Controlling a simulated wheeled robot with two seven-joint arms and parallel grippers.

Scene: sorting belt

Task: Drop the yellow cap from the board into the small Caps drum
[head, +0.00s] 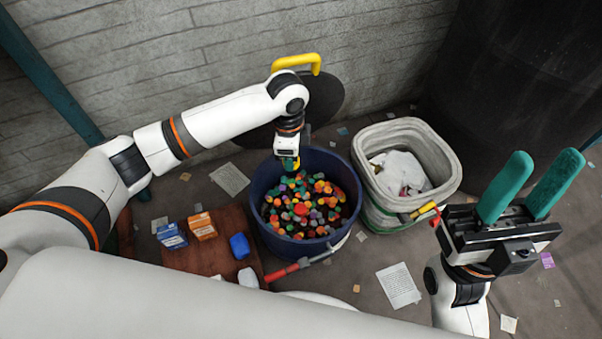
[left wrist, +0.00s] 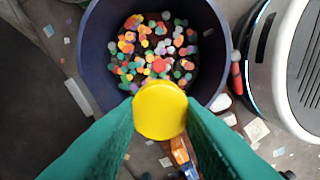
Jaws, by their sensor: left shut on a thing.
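The yellow cap (left wrist: 160,110) is round and sits between the green fingers of my left gripper (left wrist: 160,125), which is shut on it. In the head view my left gripper (head: 290,163) points down over the back rim of the dark blue drum (head: 266,232), with a bit of yellow at its tips. The drum holds many coloured caps and also shows in the left wrist view (left wrist: 97,70), below the held cap. The board (head: 208,258) is brown and lies left of the drum. My right gripper (head: 531,188) is open and empty at the right, fingers pointing up.
A blue box (head: 171,236), an orange box (head: 202,226), a blue item (head: 239,246) and a white item (head: 248,278) are on the board. A grey bin (head: 440,150) with white material stands right of the drum. A red-handled tool (head: 287,271) is by the drum's front. Paper scraps litter the floor.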

